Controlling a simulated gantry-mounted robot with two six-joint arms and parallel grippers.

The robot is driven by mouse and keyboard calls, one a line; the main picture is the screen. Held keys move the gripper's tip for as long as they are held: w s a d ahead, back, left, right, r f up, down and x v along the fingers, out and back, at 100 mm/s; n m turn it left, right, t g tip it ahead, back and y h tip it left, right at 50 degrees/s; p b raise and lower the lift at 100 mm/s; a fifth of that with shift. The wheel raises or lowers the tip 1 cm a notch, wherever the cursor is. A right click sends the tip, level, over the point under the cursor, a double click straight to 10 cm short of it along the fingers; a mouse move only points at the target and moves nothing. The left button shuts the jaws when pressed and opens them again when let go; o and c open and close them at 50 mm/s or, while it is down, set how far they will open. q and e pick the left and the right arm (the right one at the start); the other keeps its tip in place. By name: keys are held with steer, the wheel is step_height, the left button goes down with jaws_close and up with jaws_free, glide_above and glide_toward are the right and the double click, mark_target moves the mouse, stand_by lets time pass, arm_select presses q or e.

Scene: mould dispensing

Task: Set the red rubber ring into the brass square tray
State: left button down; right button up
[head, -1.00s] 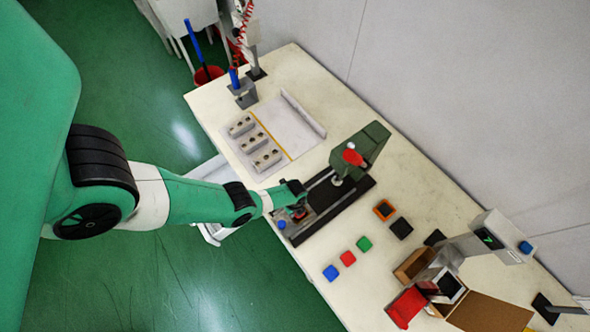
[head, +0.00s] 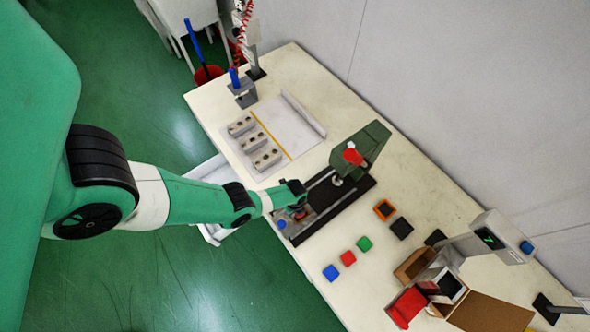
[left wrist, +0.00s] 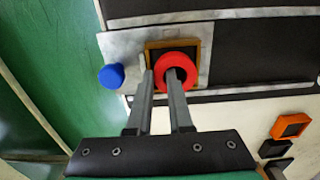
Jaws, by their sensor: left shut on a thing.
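The red rubber ring (left wrist: 188,63) is in the left wrist view, over the brass square tray (left wrist: 149,53). My left gripper (left wrist: 160,73) is shut on the ring's left wall, with one finger in its hole and the other outside. The ring hides much of the tray's inside, and I cannot tell whether it touches the tray floor. In the head view the ring (head: 301,214) shows small below my left gripper (head: 299,207), and the tray is mostly hidden there. My right gripper is not in view.
A blue knob (left wrist: 111,76) sits left of the tray on the metal plate. A green press with a red knob (head: 353,155) stands behind on the dark base. Coloured squares, including an orange frame (head: 384,210), lie to the right. Grey blocks (head: 267,159) lie behind.

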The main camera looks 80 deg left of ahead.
arm_select(q)
steer(key=shift+f+b, duration=0.35)
steer(key=shift+b, duration=0.05)
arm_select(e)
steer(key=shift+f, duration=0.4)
arm_select(q)
steer(key=c, duration=0.7)
jaws_free()
steer(key=shift+c, duration=0.2)
steer(key=shift+r, duration=0.15)
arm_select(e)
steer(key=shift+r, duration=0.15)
